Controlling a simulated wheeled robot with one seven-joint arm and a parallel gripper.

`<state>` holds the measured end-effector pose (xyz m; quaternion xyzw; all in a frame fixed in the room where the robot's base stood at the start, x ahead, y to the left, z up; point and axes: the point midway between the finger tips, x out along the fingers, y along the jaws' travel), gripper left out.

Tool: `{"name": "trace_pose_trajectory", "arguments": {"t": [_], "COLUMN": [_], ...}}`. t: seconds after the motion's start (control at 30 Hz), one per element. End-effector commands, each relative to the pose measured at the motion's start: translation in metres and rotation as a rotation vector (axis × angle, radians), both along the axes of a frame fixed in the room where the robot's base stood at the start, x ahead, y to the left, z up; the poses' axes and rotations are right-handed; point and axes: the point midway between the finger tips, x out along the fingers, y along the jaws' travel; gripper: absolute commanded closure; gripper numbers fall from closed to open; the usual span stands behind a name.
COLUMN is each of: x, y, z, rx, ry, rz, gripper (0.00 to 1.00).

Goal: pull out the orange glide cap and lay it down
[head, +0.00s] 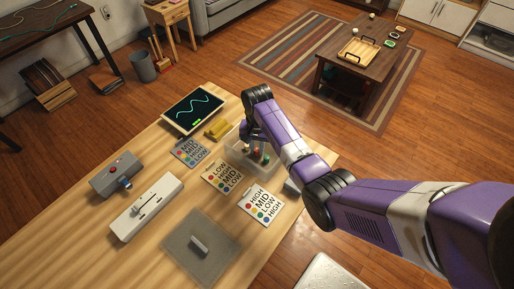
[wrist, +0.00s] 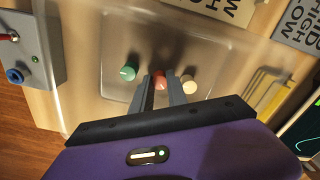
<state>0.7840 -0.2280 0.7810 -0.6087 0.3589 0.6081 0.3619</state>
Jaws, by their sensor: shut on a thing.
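My gripper (wrist: 161,84) is shut on the orange cap (wrist: 160,77) in the wrist view, one finger on either side of it. The cap is in the middle of a clear shallow tray (wrist: 112,35); I cannot tell whether it is lifted off the tray floor. A green cap (wrist: 129,72) is to its left and a cream cap (wrist: 189,87) to its right, both outside the fingers. In the head view the tray (head: 238,160) is partly hidden by my arm, and the caps look tiny there.
Lettered cards (head: 222,176) lie beside the tray. A yellow object (head: 217,129) and a wave screen (head: 193,112) are behind it. A white slider unit (head: 147,206) and grey button box (head: 117,176) stand left. A grey mat (head: 188,262) holds one small grey piece. Another grey box (wrist: 30,52) stands close by.

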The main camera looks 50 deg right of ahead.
Motion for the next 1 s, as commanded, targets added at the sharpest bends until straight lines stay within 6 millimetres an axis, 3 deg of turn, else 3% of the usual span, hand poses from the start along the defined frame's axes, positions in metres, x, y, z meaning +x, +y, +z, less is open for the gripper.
{"name": "trace_pose_trajectory", "arguments": {"t": [0.2,0.23,0.33,0.37,0.73,1.0], "x": [0.0,0.0,0.0,0.0,0.001,0.001], "y": [0.0,0.0,0.0,0.0,0.0,-0.001], "z": [0.001,0.001,0.001,0.001,0.006,0.046], "rx": [0.0,0.0,0.0,0.0,-0.001,-0.002], "ry": [0.0,0.0,0.0,0.0,-0.002,-0.003], "rz": [0.0,0.0,0.0,0.0,0.0,0.0], "gripper": [1.0,0.77,0.58,0.56,0.56,0.56]}}
